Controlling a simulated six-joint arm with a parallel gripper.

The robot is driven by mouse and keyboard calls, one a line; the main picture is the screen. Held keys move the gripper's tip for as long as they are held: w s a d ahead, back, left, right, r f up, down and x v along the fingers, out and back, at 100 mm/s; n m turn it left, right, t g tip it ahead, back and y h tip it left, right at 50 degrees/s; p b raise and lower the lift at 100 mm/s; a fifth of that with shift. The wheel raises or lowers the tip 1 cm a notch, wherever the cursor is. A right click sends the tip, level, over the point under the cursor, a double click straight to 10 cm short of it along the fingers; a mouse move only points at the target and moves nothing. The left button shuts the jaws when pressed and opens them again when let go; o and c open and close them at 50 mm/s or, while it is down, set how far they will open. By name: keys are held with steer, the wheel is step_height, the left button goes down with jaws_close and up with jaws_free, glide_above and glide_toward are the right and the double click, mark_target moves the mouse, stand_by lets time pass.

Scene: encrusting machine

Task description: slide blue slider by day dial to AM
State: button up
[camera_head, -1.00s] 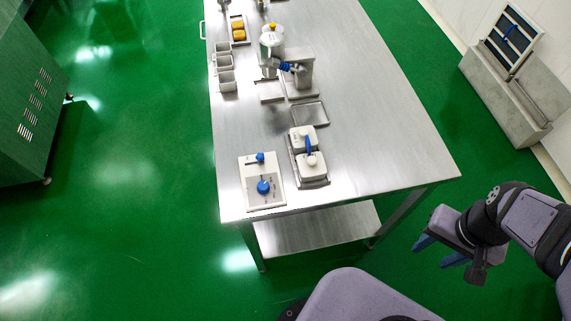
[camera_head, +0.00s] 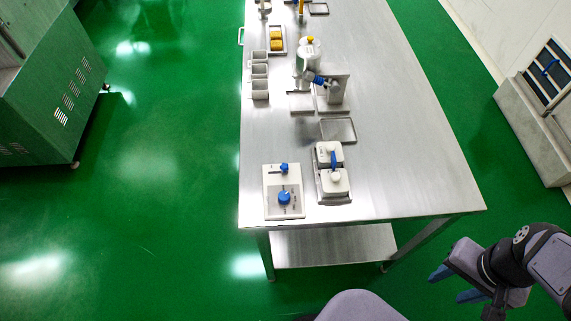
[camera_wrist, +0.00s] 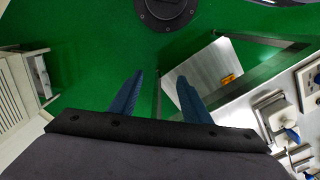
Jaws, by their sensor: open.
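A white control panel (camera_head: 270,207) sits at the near left corner of the steel table in the head view. Its blue slider (camera_head: 284,168) is in a slot on the upper part. The blue day dial (camera_head: 284,197) is below it. The labels are too small to read. My gripper (camera_head: 454,285) is at the lower right, off the table's near right corner and well away from the panel. Its blue fingers are apart and empty. They also show in the wrist view (camera_wrist: 157,97), with green floor between them.
A tray with two white lidded containers (camera_head: 334,182) stands right of the panel. An empty tray (camera_head: 338,130) and a white machine (camera_head: 309,52) stand farther back. Three small bins (camera_head: 260,89) line the left edge. The table's near right area (camera_head: 420,190) is clear.

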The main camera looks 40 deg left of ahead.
steer(key=shift+c, duration=0.9)
steer(key=w+a+r+m+y, duration=0.1)
steer(key=w+a+r+m, duration=0.15)
steer(key=w+a, duration=0.45)
steer(key=m+g+y+p, duration=0.2)
steer(key=m+y+p, duration=0.1)
steer(key=m, duration=0.7)
glide_toward(285, 166)
steer(key=shift+p+x, duration=0.9)
steer(key=shift+x, duration=2.85)
jaws_close()
